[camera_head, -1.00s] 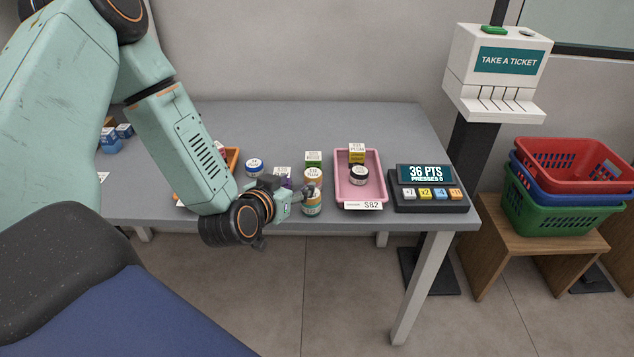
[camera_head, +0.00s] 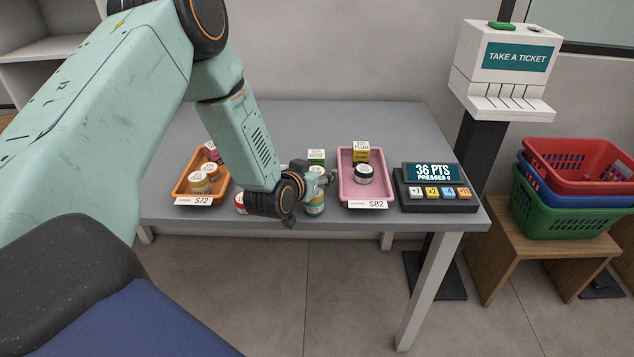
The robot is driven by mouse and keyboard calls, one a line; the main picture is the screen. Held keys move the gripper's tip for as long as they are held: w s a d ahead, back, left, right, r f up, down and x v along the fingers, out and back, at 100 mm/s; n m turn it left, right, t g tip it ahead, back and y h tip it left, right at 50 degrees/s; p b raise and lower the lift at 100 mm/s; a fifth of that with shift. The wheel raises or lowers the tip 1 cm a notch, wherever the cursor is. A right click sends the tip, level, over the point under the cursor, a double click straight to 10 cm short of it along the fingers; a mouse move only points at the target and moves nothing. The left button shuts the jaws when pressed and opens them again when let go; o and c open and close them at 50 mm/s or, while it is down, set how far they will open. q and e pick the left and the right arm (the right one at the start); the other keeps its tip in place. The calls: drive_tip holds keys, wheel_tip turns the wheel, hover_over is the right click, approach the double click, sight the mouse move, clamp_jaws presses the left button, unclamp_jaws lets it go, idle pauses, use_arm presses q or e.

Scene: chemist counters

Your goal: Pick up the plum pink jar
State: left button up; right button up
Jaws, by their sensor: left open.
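A jar with a red side and pale lid (camera_head: 240,204) shows partly at the left of my wrist. I cannot make out a plum pink jar: labels are too small, and my arm hides part of the counter. My right gripper is not in view.
The pink tray holds a dark jar (camera_head: 364,174) and a yellow box (camera_head: 361,152). An orange tray (camera_head: 181,188) holds jars and a red box. A keypad display (camera_head: 434,187) stands at the right. The back of the grey counter (camera_head: 300,115) is clear.

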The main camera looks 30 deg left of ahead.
use_arm(q)
drive_tip(key=shift+s+a+r, duration=0.1)
drive_tip(key=shift+s+r, duration=0.1)
drive_tip(key=shift+s, duration=0.1)
drive_tip(key=shift+w+f, duration=0.2)
drive_tip(key=shift+w, duration=0.05)
drive_tip(key=c, duration=0.5)
drive_tip(key=shift+s+r, duration=0.1)
drive_tip(key=shift+s, duration=0.1)
drive_tip(key=c, duration=0.5)
drive_tip(key=shift+w, duration=0.15)
